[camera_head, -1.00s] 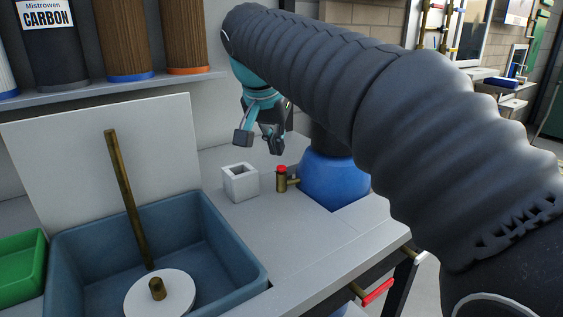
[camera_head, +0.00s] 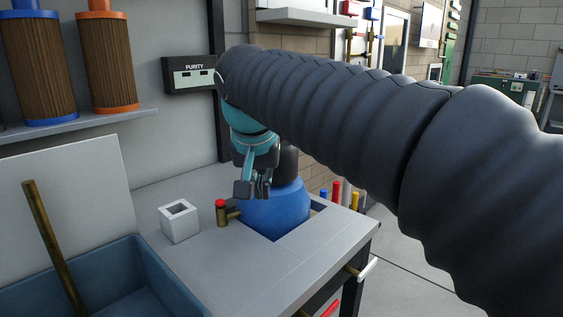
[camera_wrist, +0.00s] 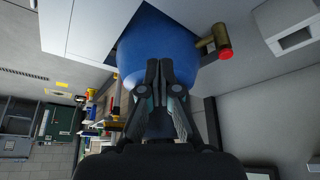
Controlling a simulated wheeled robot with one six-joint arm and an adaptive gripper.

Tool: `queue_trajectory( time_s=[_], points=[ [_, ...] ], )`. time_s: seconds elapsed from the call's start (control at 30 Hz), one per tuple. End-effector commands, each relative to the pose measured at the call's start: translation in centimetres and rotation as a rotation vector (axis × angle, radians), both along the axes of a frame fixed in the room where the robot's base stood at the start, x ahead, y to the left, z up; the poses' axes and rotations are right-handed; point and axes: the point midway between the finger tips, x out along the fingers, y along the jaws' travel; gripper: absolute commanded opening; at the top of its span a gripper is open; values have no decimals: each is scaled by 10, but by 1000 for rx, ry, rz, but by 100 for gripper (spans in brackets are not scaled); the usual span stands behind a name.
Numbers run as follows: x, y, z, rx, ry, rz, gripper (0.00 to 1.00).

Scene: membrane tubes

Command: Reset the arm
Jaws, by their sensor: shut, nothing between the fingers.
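My gripper (camera_head: 252,188) is shut and empty. In the head view it hangs in front of the blue rounded vessel (camera_head: 275,212), above the counter, at the end of my dark ribbed arm. In the wrist view the fingertips (camera_wrist: 159,65) are together and the blue vessel (camera_wrist: 150,40) shows behind them. The head view does not show whether the fingers touch the vessel.
A red-capped brass valve (camera_head: 221,212) joins the vessel's left side. A white square holder (camera_head: 179,222) stands left of it. A blue basin (camera_head: 140,270) with a brass rod (camera_head: 52,245) is at lower left. Filter tubes (camera_head: 106,65) stand on the shelf (camera_head: 75,130). A purity display (camera_head: 192,75) hangs on the wall.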

Motion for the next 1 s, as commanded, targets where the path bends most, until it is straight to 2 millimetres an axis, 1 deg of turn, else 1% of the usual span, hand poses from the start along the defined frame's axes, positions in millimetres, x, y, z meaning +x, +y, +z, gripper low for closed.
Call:
queue_trajectory(
  time_s=[0.03, 0.07, 0.1, 0.17, 0.2, 0.3, 0.37, 0.4, 0.5, 0.6, 0.73, 0.83, 1.0],
  points=[
    [-9, -27, -6, 1, 1, -3, 0],
    [-14, -39, -10, 3, 2, 1, 0],
    [-21, -56, -17, 2, 2, 7, 0],
    [-33, -80, -27, 6, 2, 13, 0],
    [-42, -95, -35, 6, 1, 16, 0],
    [-67, -128, -57, 10, -5, 24, 0],
    [-83, -147, -72, 10, -9, 27, 0],
    [-94, -158, -82, 11, -14, 28, 0],
    [-122, -182, -110, 12, -25, 29, 0],
    [-148, -200, -137, 11, -37, 27, 0],
    [-172, -214, -166, 7, -51, 25, 0],
    [-182, -219, -179, 4, -57, 25, 0],
    [-187, -221, -187, 2, -60, 25, 0]
  ],
)
